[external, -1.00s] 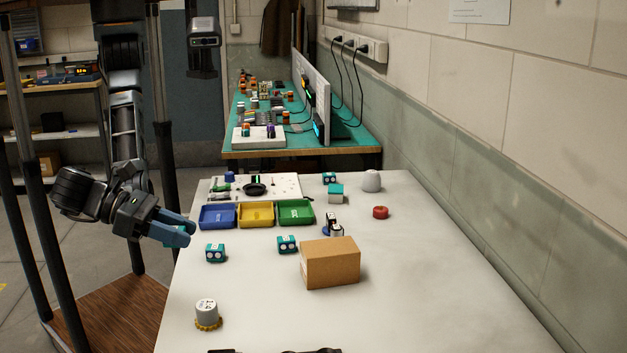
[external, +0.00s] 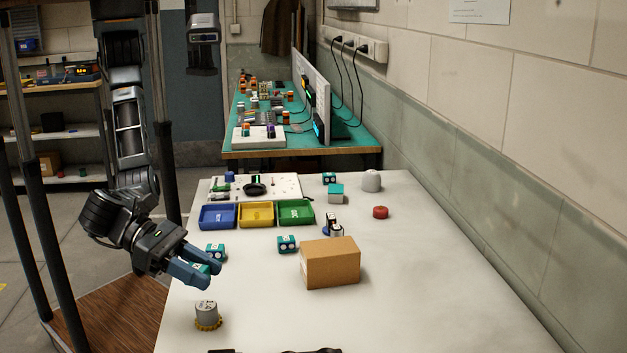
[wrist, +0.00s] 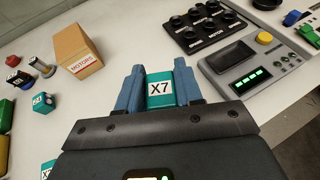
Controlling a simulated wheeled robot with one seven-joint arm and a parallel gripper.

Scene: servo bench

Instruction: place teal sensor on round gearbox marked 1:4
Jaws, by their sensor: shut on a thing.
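My gripper (external: 203,275) is shut on a teal sensor (wrist: 159,88) with an "X7" label on its white face; only a sliver of teal shows between the fingers in the external view. It is held above the table's left edge, just above and beyond a grey round gearbox (external: 207,311) with a yellow toothed base. Print on that gearbox is too small to read. A second pale round piece (external: 371,181) stands at the table's far side. Neither round piece is clear in the wrist view.
Other teal blocks (external: 215,250) (external: 287,244) stand on the table (external: 420,290). A cardboard box (external: 330,263) is right of the gripper. Blue, yellow and green bins (external: 296,213) lie farther back. A red round part (external: 380,212) sits at right. The table's right front is clear.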

